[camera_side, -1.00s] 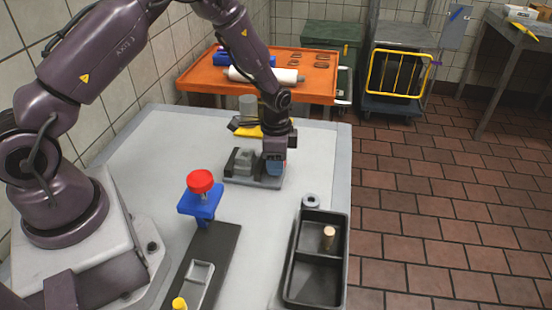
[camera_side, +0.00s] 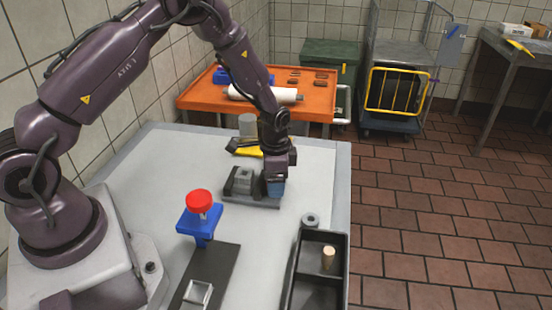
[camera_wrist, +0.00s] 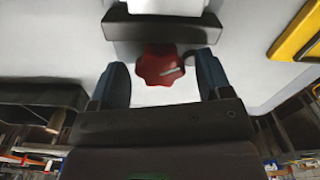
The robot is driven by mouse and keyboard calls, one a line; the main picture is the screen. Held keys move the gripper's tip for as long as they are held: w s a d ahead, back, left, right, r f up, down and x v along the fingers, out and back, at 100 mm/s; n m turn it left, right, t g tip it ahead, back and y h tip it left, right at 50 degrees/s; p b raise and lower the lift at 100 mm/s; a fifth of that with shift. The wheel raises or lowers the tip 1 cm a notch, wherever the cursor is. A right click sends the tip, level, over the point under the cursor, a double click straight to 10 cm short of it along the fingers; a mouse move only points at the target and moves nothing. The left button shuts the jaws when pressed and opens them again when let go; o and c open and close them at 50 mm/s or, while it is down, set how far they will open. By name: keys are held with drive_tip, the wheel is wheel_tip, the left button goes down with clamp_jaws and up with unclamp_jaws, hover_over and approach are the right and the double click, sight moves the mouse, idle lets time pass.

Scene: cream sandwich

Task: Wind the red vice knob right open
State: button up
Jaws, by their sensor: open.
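The grey vice (camera_side: 240,183) sits on the table on a flat grey base, and its dark jaw block (camera_wrist: 165,26) shows at the top of the wrist view. The red vice knob (camera_wrist: 158,64) is lobed and has a pale slot-like mark. My gripper (camera_side: 276,187) is at the right end of the vice, pointing down, and hides the knob in the side view. In the wrist view my gripper (camera_wrist: 162,82) is open, with one blue fingertip on each side of the knob. A gap shows on the left; contact on the right is unclear.
A blue stand with a red top (camera_side: 199,203) stands in front of the vice. A black divided tray (camera_side: 318,268) holding a wooden peg (camera_side: 328,258) and a grey ring (camera_side: 310,220) are at the right. A yellow item (camera_side: 246,151) lies behind the vice.

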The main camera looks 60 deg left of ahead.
drive_tip(key=m, duration=0.3)
drive_tip(key=shift+m, duration=0.3)
wheel_tip(320, 180, up, 14)
drive_tip(key=n+g, duration=0.1)
drive_tip(key=n, duration=0.1)
drive_tip(key=shift+w+f+n, duration=0.15)
drive_tip(key=shift+n, duration=0.15)
